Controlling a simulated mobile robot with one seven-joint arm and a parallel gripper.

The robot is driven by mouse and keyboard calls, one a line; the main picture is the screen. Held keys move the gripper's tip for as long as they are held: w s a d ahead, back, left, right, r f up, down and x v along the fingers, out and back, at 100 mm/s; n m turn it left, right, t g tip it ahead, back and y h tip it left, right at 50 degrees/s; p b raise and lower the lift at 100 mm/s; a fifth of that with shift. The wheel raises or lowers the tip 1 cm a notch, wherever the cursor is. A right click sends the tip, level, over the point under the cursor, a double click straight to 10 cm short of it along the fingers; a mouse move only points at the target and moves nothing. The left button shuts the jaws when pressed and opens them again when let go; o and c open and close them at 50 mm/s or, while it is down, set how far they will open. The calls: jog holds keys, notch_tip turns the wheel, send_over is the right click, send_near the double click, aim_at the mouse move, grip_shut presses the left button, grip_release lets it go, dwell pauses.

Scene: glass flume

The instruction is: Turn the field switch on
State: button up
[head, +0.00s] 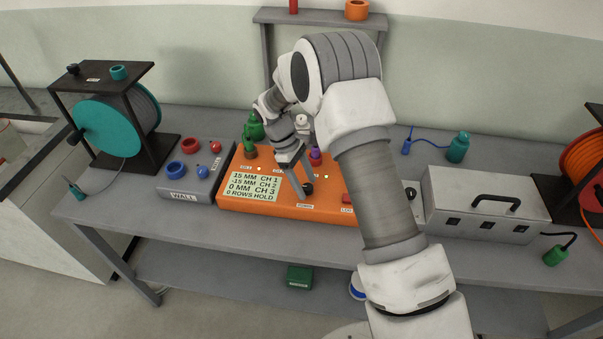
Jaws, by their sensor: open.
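No switch that I can read as the field switch stands out; panel labels are too small or covered by my arm. The orange box (260,203) on the bench has a lit screen (252,187) with channel readings in millimetres and "0 ROWS HOLD". A black knob (308,189) is on its top face, and a red button (346,198) is at its right. My gripper (301,183) points down over the orange box, fingertips close to the black knob; I cannot tell if they touch. It is open with nothing seen in it. My forearm hides the box's right end.
A grey box marked WALL (183,197) with red and blue knobs stands left. A teal cable reel (112,122) is further left. A silver box (484,208) with a black handle stands right, an orange reel (586,160) at the edge. The bench front (250,235) is bare.

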jog(key=v, duration=1.7)
jog(key=shift+r, duration=0.2)
jog(key=s+d+r+m+t+y, duration=0.1)
jog(key=s+d+r+m+t, duration=0.15)
jog(key=s+d+r, duration=0.35)
jog(key=s+d+r+m+t+y, duration=0.1)
jog(key=s+d+r+m, duration=0.3)
jog(key=r, duration=0.5)
jog(key=s+d+f+m+t+y, duration=0.1)
jog(key=s+d+m+t, duration=0.1)
jog(key=s, duration=0.8)
jog(key=s+d+m+t+y, duration=0.1)
jog(key=s+d+m, duration=0.3)
jog(key=s, duration=0.6)
jog(key=shift+d+f+t, duration=0.4)
jog(key=shift+t, duration=0.15)
